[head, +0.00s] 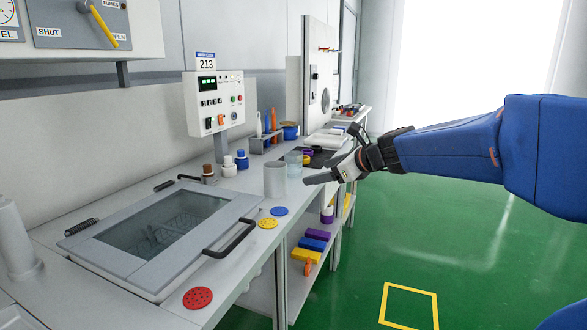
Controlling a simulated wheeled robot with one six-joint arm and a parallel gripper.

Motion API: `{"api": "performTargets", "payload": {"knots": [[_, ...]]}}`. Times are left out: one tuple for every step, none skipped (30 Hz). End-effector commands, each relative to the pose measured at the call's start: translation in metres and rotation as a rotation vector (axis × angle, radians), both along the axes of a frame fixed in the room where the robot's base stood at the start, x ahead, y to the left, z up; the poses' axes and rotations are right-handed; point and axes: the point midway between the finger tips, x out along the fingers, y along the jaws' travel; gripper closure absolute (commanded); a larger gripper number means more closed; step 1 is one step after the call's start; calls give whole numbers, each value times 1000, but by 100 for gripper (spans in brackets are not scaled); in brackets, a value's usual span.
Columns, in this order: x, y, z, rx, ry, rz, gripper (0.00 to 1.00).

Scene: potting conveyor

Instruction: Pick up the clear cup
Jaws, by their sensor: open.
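The clear cup (294,162) stands upright on the bench, pale and see-through. A grey opaque cup (275,180) stands just in front of it and to its left. My gripper (318,176) reaches in from the right, its fingers pointing left near the bench's front edge. It is open and looks empty. Its tip is just right of and below the clear cup in the picture. I cannot tell the exact gap between them.
A glass-lidded hatch (165,232) with a dark handle (236,238) fills the near bench. Blue (279,211), yellow (268,223) and red (198,298) discs lie beside it. Capped bottles (228,166) stand behind the cups. A control box (216,103) rises above.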

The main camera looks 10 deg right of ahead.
Motion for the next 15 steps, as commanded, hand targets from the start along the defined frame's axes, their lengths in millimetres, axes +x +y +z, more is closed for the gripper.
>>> {"api": "performTargets", "payload": {"knots": [[14,-8,4,68,13,-49,29],[20,-12,7,108,19,-74,29],[28,-16,10,153,27,-102,29],[33,-18,11,180,31,-120,29],[36,-21,13,203,34,-135,29],[40,-23,14,224,38,-149,29],[43,-24,14,237,40,-156,29],[45,-24,14,246,42,-163,29],[49,-23,13,252,44,-166,29],[52,-21,11,255,45,-165,29],[56,-19,10,255,44,-165,29],[61,-17,8,255,44,-165,29],[65,-15,5,254,44,-165,29],[70,-12,3,253,46,-164,29],[76,-9,0,253,46,-163,29]]}}
